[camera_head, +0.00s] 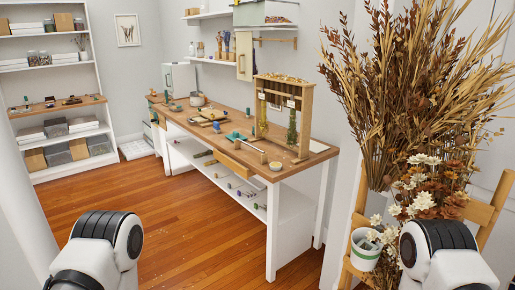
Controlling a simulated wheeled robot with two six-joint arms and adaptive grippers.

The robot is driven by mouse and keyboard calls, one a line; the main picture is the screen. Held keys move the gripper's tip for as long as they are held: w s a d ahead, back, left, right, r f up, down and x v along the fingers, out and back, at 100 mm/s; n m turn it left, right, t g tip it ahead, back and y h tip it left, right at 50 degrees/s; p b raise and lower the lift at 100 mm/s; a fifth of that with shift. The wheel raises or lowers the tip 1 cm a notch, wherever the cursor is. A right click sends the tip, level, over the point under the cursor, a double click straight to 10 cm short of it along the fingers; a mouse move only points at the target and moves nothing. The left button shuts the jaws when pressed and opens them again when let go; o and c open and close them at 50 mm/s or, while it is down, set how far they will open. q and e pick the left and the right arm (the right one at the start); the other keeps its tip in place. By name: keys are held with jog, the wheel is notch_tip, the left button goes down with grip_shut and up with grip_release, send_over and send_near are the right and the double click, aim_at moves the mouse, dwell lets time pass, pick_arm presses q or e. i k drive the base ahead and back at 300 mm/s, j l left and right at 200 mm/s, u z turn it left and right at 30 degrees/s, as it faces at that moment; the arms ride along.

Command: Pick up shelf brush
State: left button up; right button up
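I cannot single out a shelf brush for sure. Thin dark sticks, perhaps brushes in a holder (82,42), stand at the right end of a shelf in the white shelf unit (93,95) at the far left. Upright brush-like tools (226,42) stand on the white wall shelf (212,61) above the workbench; they are too small to tell apart. Both my arms show only as white and black links at the bottom edge. Neither gripper is in view.
A wooden-topped workbench (232,165) with tools, a wooden rack (283,91) and a lower white shelf runs along the wall. Dried flowers (405,85) and a wooden chair (484,213) with a white cup (365,252) crowd the right. The wooden floor (190,225) at left is clear.

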aim_at(217, 128)
jog(key=i+j, duration=0.2)
jog(key=i, duration=0.3)
jog(key=i+j+z, duration=0.1)
jog(key=i+j, duration=0.15)
jog(key=i, duration=0.25)
jog(key=i+j, duration=0.25)
jog(key=i, duration=0.25)
jog(key=i+j+z, duration=0.1)
jog(key=i+j, duration=0.2)
jog(key=i, duration=0.25)
jog(key=i+j, duration=0.3)
jog(key=i, duration=0.15)
